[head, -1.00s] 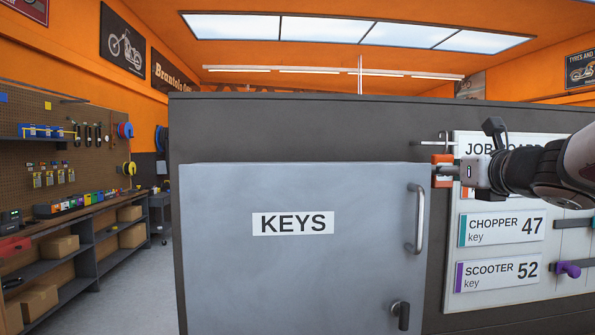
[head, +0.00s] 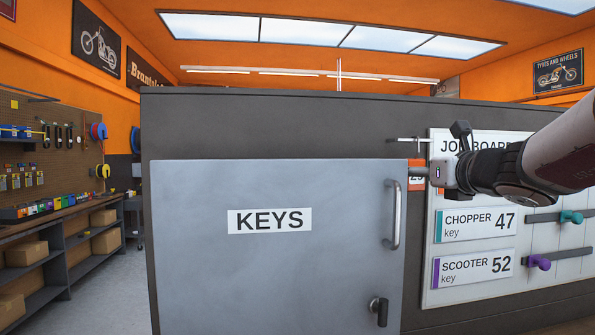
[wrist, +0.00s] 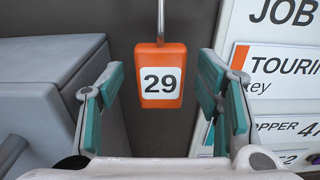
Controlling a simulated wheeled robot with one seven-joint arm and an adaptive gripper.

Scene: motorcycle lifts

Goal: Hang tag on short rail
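The orange tag (wrist: 159,90), with a white label reading 29, hangs below a thin metal rod (wrist: 161,20) in the wrist view. In the head view the tag (head: 417,184) is below a short light rail (head: 405,139), between the cabinet and the job board. I cannot tell how the tag's top meets the rod. My gripper (wrist: 160,98) is open, with its green-padded fingers on either side of the tag and a gap on both sides. In the head view my gripper (head: 424,173) partly hides the tag.
The grey KEYS cabinet (head: 270,270) with its handle (head: 392,215) is close on the left. The job board (head: 470,285) is close on the right, with a teal piece (head: 570,217) and a purple piece (head: 540,262) on lower rails.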

